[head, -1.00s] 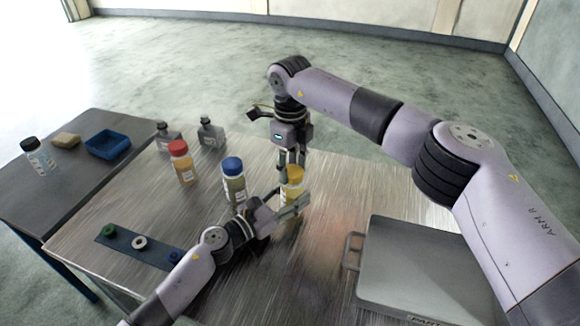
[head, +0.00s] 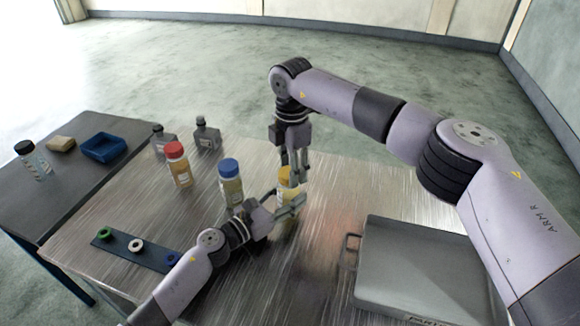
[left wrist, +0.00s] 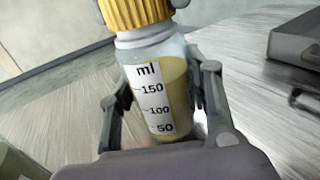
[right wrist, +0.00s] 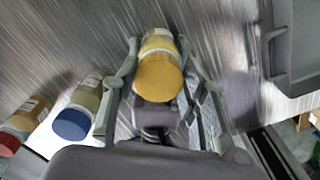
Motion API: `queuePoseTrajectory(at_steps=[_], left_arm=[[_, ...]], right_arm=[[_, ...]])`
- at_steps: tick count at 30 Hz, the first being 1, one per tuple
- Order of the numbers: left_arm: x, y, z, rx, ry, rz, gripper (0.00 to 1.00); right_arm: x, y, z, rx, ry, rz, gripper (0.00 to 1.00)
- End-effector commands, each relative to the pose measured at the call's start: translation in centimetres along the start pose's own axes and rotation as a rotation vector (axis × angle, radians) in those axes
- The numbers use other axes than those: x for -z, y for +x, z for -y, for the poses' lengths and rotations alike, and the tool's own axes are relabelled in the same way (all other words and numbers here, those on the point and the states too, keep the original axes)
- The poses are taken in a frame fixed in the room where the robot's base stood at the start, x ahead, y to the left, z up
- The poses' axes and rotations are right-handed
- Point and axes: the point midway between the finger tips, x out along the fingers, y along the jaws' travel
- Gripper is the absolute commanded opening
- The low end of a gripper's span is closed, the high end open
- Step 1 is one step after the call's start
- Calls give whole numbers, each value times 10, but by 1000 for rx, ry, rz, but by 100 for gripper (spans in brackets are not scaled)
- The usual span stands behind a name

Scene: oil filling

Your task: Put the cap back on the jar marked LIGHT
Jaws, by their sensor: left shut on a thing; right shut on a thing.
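A jar with amber liquid and a ribbed yellow cap stands upright; its body (left wrist: 175,85) shows an ml scale in the left wrist view. I cannot see the word LIGHT on it. The yellow cap (head: 286,175) sits on the jar's neck; it also shows in the left wrist view (left wrist: 138,14) and the right wrist view (right wrist: 158,75). My left gripper (head: 291,205) is shut around the jar's body from the side. My right gripper (head: 296,172) points down from above and is shut on the cap. How tight the cap sits cannot be seen.
A blue-capped jar (head: 231,185) and a red-capped jar (head: 179,168) stand to the left. Two grey bottles (head: 207,136) are behind. A dark strip with rings (head: 118,242) lies front left, a grey case (head: 415,265) front right. A side table holds a blue tray (head: 103,147).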

Motion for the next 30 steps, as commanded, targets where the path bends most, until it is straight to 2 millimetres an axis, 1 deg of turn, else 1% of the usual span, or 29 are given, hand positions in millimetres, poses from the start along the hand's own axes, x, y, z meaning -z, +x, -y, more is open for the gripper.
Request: queuePoseTrajectory(at_steps=[1, 9, 12, 15, 19, 27, 28, 30], left_arm=[[1, 0, 1, 2, 0, -2, 0], [1, 0, 1, 2, 1, -2, 0], [1, 0, 1, 2, 1, -2, 0], [1, 0, 1, 2, 1, -2, 0], [1, 0, 1, 3, 1, -2, 0], [1, 0, 1, 3, 1, -2, 0], [1, 0, 1, 3, 1, -2, 0], [1, 0, 2, 3, 0, -2, 0]], right_arm=[[0, -1, 0, -3, 92, -1, 30], [1, -1, 3, -4, 612, -1, 30], [2, -1, 4, -4, 776, -2, 30], [2, -1, 4, -4, 891, -2, 30], [2, 0, 5, -5, 960, -2, 30], [2, -1, 5, -5, 968, -2, 30], [2, -1, 5, -5, 967, -2, 40], [2, -1, 5, -5, 967, -2, 45]])
